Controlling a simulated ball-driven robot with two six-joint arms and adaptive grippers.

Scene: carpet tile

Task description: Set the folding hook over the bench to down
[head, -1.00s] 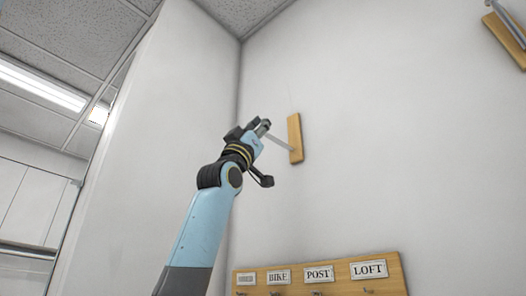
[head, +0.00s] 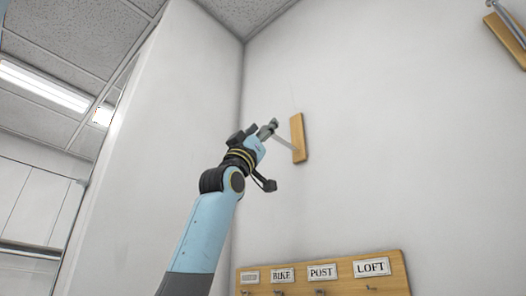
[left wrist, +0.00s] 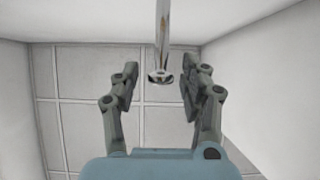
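A folding hook is a metal arm (head: 285,143) on an upright wooden plate (head: 298,138) on the wall. The arm sticks out from the plate, up and to the left in the head view. My left gripper (head: 267,130) is at the arm's free end. In the left wrist view the metal arm (left wrist: 162,35) comes down from the top and ends in a round tip between the fingers of my open left gripper (left wrist: 161,82). Gaps show on both sides, the smaller on the right. My right gripper is not in view. No bench shows.
A second wooden plate with a metal arm (head: 507,37) is at the upper right. A wooden rack (head: 320,262) with small hooks and labels, among them BIKE, POST and LOFT, is low on the wall. The wall between is bare.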

